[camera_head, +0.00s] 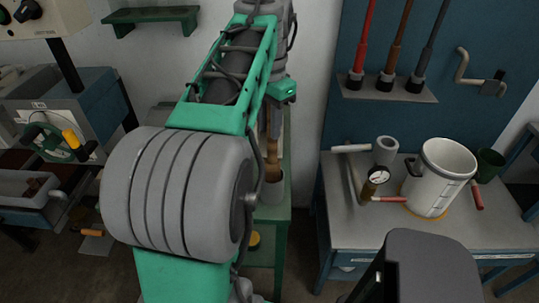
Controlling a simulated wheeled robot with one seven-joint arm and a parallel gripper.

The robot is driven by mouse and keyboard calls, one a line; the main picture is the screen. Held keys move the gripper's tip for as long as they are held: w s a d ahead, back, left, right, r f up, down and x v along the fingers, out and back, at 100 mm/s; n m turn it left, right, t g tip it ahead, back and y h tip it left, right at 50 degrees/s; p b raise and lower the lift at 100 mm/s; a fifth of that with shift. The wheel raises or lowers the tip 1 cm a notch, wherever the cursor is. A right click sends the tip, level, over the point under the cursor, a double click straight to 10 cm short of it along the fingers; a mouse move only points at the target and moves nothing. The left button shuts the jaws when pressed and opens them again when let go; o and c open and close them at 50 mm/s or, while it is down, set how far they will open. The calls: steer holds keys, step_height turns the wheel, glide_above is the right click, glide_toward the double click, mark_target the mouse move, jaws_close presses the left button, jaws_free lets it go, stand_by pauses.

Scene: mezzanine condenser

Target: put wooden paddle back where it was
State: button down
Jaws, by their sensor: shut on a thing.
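The wooden paddle (272,157) shows as a brown upright shaft just right of my arm, partly covered by it. My own arm hides most of the fingers and the paddle's top.
Several rods stand in a wall rack (388,92). The green stand (281,225) is narrow. A machine (70,105) stands left.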

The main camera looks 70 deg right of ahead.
steer(key=f, duration=0.1)
glide_above(270, 161)
steer(key=shift+d+f, duration=0.2)
steer(key=shift+f, duration=1.05)
steer(key=shift+d+f, duration=0.15)
steer(key=shift+f, duration=1.15)
steer(key=c, duration=1.2)
jaws_free()
steer(key=shift+o, duration=0.2)
